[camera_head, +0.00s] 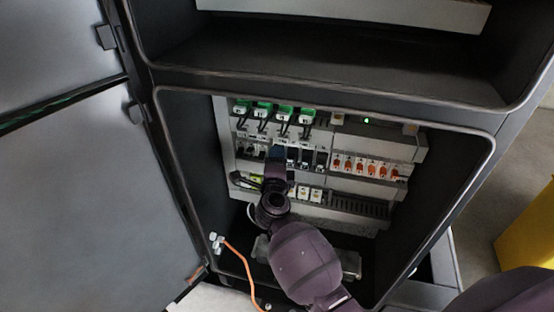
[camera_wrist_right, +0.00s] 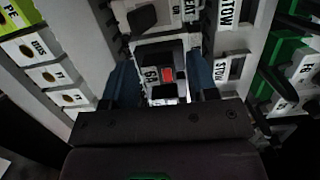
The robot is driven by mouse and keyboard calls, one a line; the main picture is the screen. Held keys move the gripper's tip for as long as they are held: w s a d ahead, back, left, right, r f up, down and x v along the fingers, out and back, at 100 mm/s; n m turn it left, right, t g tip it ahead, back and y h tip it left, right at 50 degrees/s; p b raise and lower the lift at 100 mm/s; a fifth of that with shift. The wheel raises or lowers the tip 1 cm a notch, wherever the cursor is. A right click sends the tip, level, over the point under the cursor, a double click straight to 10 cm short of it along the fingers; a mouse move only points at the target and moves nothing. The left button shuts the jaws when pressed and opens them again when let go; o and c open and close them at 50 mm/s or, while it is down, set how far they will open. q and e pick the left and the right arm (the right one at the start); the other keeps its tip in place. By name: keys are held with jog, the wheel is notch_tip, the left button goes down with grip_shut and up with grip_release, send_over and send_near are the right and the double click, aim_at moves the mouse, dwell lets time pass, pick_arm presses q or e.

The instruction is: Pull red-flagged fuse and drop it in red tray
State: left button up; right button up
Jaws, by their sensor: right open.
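In the right wrist view, a white fuse block (camera_wrist_right: 150,60) with black parts and a small red square flag (camera_wrist_right: 168,74) sits in the panel. My right gripper (camera_wrist_right: 162,78) is open, with one blue finger on either side of this block; whether the fingers touch it cannot be told. In the head view my right gripper (camera_head: 277,157) reaches into the open cabinet at the middle row, and hides the block there. No red tray can be made out. My left gripper is not in view.
The panel carries green plugs (camera_head: 284,111) with black leads above and orange-marked parts (camera_head: 366,166) to the right. Wrist-view "STOW" labels (camera_wrist_right: 229,12) are near the block. The cabinet door (camera_head: 80,190) stands open at left. An orange cable (camera_head: 240,262) hangs at the lower left.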

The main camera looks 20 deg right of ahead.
jog(key=c, duration=0.9)
jog(key=shift+c, duration=0.2)
jog(key=shift+s+a, duration=0.1)
jog(key=shift+s, duration=0.1)
jog(key=shift+s+a, duration=0.2)
jog(key=shift+s, duration=0.05)
jog(key=shift+s+a, duration=0.2)
jog(key=shift+s, duration=0.05)
jog(key=shift+s+a, duration=0.15)
jog(key=shift+s, duration=0.05)
jog(key=shift+s, duration=0.1)
